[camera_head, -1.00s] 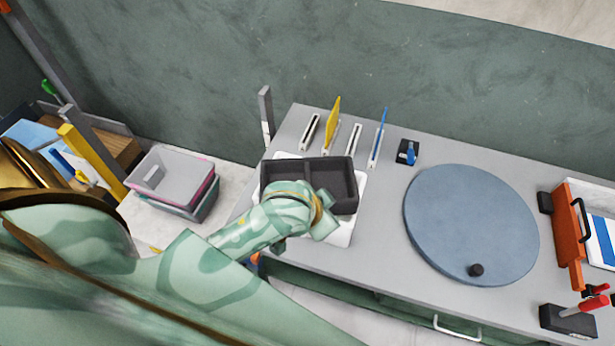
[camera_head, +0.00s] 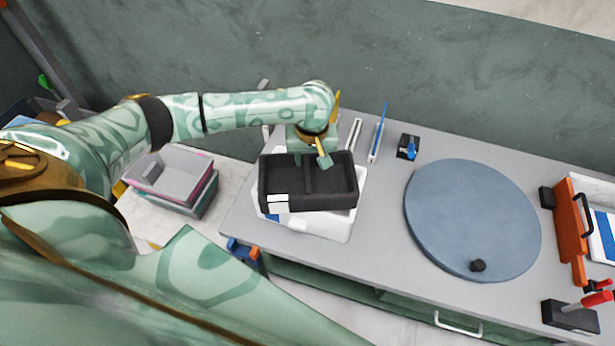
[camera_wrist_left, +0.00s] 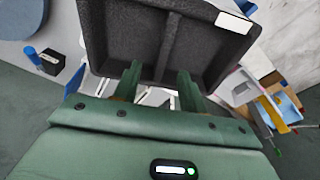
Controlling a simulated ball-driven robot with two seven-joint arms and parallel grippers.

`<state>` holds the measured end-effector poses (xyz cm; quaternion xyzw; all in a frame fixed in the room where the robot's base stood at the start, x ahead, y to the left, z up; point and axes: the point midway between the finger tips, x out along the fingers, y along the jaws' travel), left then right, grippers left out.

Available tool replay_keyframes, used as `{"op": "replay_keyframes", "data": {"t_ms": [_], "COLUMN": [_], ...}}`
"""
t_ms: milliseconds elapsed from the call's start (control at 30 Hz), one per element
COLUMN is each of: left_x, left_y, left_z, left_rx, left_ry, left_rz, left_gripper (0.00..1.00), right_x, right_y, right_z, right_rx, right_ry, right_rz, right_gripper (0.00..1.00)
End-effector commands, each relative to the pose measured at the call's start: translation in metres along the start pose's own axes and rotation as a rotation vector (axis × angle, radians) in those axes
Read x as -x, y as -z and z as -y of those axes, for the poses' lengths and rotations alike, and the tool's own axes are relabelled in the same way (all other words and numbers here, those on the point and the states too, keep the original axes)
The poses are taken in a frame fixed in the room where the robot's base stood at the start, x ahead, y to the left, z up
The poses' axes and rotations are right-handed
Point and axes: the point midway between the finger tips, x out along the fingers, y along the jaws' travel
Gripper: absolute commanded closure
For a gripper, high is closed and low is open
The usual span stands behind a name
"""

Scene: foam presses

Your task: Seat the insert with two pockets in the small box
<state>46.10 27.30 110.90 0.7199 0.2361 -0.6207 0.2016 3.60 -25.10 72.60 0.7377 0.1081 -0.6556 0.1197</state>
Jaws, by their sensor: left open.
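The dark grey insert with two pockets (camera_head: 307,186) sits over the white small box (camera_head: 340,222). The box's pale rim shows to the right of the insert and in front of it. A white label marks the insert's near left side. I cannot tell how deep the insert sits. My left gripper (camera_head: 311,159) is open at the insert's far side, coming from behind it. In the left wrist view the insert (camera_wrist_left: 150,35) fills the top middle, with the open fingers (camera_wrist_left: 157,82) at its edge. Whether they touch it is unclear. My right gripper is not in view.
A round blue-grey disc (camera_head: 470,220) with a black knob lies on the grey bench to the right. A blue-handled black block (camera_head: 408,147) and upright slotted pieces stand behind. Stacked trays (camera_head: 172,180) stand at left. An orange fixture (camera_head: 572,230) is at far right.

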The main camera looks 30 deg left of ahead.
Motion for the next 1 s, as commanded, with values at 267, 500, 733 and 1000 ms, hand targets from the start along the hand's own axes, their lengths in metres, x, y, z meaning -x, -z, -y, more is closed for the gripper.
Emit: {"op": "replay_keyframes", "data": {"t_ms": [267,500,733,1000], "left_x": [-0.046,-0.076,-0.1,-0.099], "left_y": [0.0,-0.003,-0.003,-0.003], "left_z": [0.0,0.006,0.007,0.007], "left_rx": [-0.002,-0.002,-0.004,-0.004], "left_ry": [-0.002,0.0,-0.002,-0.002], "left_rz": [-0.001,-0.001,-0.002,-0.002], "left_gripper": [0.58,0.58,0.58,0.78], "right_x": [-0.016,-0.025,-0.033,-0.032], "right_y": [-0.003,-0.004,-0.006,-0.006], "right_z": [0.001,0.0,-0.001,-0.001], "right_rx": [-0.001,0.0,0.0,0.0], "right_ry": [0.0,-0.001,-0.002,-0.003], "right_rz": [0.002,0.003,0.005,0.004], "right_gripper": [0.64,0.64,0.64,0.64]}}
